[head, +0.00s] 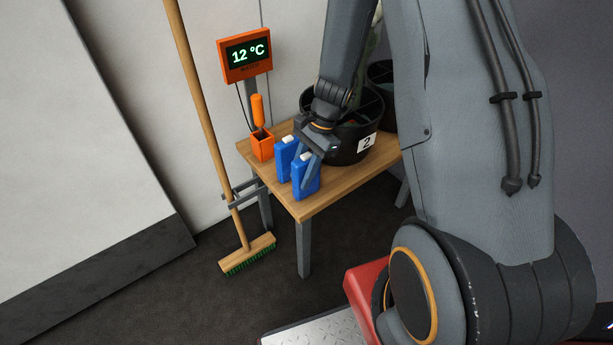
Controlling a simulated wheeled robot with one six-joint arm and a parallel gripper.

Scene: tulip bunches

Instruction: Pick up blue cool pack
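Two blue cool packs with white caps stand upright side by side on the wooden table (330,197). The nearer cool pack (307,184) is close to the table's front edge. The farther cool pack (283,164) is just behind it to the left. My gripper (307,168) reaches down from above, with its fingers at the upper part of the nearer pack. One finger overlaps that pack's face. The other finger is largely hidden, so I cannot tell whether the fingers press on the pack.
An orange holder (262,147) with an orange-handled tool stands at the table's back left. A black bucket marked 2 (366,142) is right of the packs, partly behind my arm. A broom (213,130) leans left of the table. An orange display (244,55) reads 12 °C.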

